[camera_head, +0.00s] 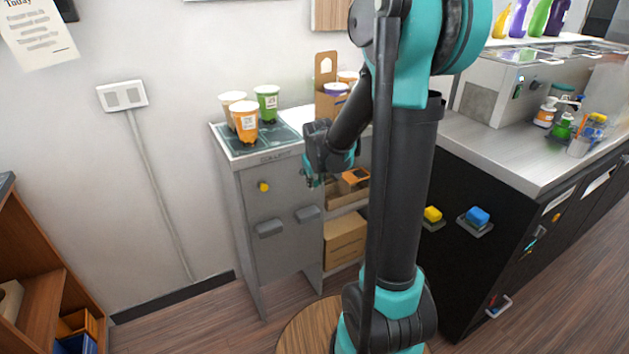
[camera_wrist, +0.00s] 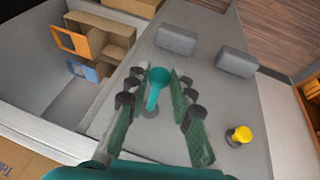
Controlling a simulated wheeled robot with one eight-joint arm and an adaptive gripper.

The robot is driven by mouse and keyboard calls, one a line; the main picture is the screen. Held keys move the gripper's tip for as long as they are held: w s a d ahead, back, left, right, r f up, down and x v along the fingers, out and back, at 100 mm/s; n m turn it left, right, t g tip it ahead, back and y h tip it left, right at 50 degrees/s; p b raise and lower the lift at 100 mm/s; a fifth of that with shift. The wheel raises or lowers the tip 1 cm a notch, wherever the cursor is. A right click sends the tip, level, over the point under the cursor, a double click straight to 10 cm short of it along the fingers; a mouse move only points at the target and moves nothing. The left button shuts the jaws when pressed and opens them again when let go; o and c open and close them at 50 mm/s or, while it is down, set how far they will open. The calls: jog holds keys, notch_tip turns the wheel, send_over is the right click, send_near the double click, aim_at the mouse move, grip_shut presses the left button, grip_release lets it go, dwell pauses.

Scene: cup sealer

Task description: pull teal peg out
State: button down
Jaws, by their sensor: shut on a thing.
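The teal peg (camera_wrist: 157,80) has a round head and a narrow stem. In the wrist view it stands between the two finger pads of my gripper (camera_wrist: 152,92), which is shut on it. The stem's lower end lies over a round grey spot on the grey cabinet front panel (camera_wrist: 215,90); I cannot tell how deep it sits there. In the head view my gripper (camera_head: 312,181) is at the upper right of the cabinet front (camera_head: 262,208), and the teal peg cannot be made out there.
A yellow peg (camera_head: 263,186) sits in the same panel, also in the wrist view (camera_wrist: 240,135). Two grey blocks (camera_head: 270,228) stick out below. Cups (camera_head: 245,121) stand on top. Open shelves with boxes (camera_head: 344,240) are to the right; a round wooden stool (camera_head: 310,325) is in front.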

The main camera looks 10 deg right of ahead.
jog(key=c, duration=1.3)
grip_release()
jog(key=shift+s, duration=0.15)
jog(key=v, duration=1.2)
jog(key=s+d+f+m, duration=0.3)
jog(key=s+f, duration=1.1)
jog(key=s, duration=0.5)
jog(key=shift+m+g+y, duration=0.3)
jog(key=shift+m+g, duration=0.1)
jog(key=shift+m, duration=0.1)
